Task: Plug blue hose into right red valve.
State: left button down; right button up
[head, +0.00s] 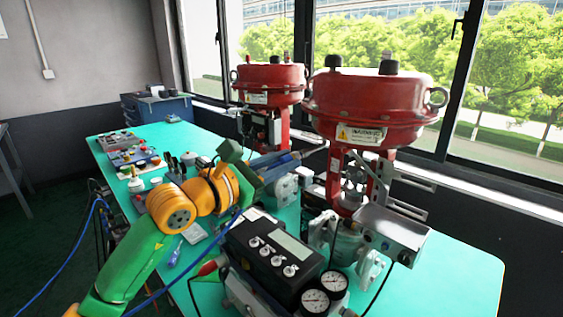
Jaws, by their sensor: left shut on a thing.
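The right red valve (372,108) stands large on the right of the table, with a red round top and a metal positioner box (393,236) on its lower front. My left gripper (280,162) is in front of and between the two valves, left of the right valve's stem and apart from it. It is shut on the blue hose; its jaws and the hose end are small and hard to make out. The blue hose (192,273) trails down from my left wrist to the bottom edge. My right gripper is not in view.
The left red valve (268,84) stands farther back. A black controller box (272,256) with knobs and two gauges (316,301) sits at the front. Small panels (132,158) and loose tools lie on the left of the green table (452,272), which is clear at right.

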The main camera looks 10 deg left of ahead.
pick_arm(q)
jog(key=shift+w+d, duration=0.15)
jog(key=c, duration=0.7)
grip_release()
jog(key=shift+o, duration=0.2)
